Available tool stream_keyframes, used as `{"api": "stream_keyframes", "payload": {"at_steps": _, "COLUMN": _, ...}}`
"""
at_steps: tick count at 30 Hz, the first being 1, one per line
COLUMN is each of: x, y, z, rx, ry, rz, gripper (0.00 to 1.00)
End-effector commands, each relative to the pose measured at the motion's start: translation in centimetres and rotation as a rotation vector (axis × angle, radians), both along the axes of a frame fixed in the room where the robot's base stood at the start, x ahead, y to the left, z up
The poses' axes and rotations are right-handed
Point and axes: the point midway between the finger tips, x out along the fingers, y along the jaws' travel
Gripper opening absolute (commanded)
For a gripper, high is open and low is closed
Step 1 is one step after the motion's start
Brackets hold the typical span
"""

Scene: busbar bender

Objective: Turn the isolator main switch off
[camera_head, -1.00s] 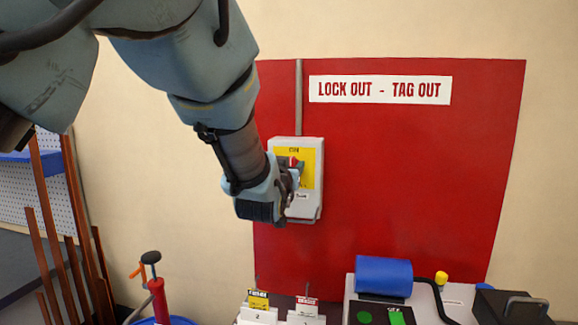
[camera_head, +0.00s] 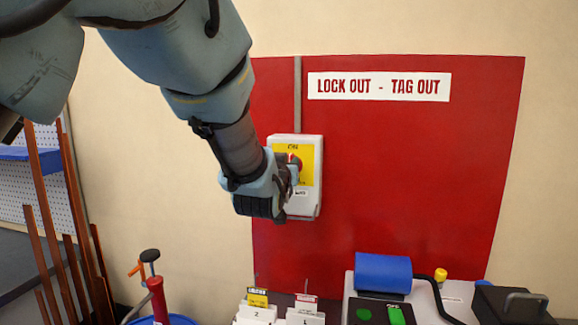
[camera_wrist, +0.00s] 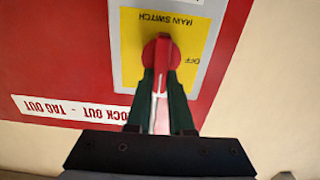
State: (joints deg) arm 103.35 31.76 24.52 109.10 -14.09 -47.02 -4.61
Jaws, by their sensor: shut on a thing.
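The isolator main switch is a light grey box (camera_head: 303,207) on the red board, with a yellow plate (camera_head: 307,172) and a red rotary knob (camera_head: 296,161). "ON" is readable at the top of the plate. My gripper (camera_head: 291,172) is at the knob and partly covers it from the left. In the wrist view, upside down, the red knob (camera_wrist: 162,52) sits on the yellow plate (camera_wrist: 190,35), with "MAIN SWITCH" and "OFF" lettering. My gripper's dark green fingers (camera_wrist: 161,84) are shut on the knob's handle, which stands roughly upright in that picture.
The red lock-out board (camera_head: 420,180) behind is flat and clear to the right. Below are tag holders (camera_head: 258,312), a machine with a blue cylinder (camera_head: 383,273), and a red pump (camera_head: 157,298). Copper bars (camera_head: 45,210) lean at left.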

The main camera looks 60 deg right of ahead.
Motion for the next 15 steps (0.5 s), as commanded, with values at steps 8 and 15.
{"api": "stream_keyframes", "payload": {"at_steps": 8, "x": 0.39, "y": 0.13, "z": -0.64, "rx": -0.055, "ry": 0.144, "rz": 0.001, "gripper": 0.0}}
{"api": "stream_keyframes", "payload": {"at_steps": 15, "x": 0.77, "y": 0.26, "z": -0.99, "rx": -0.122, "ry": 0.349, "rz": 0.001, "gripper": 0.0}}
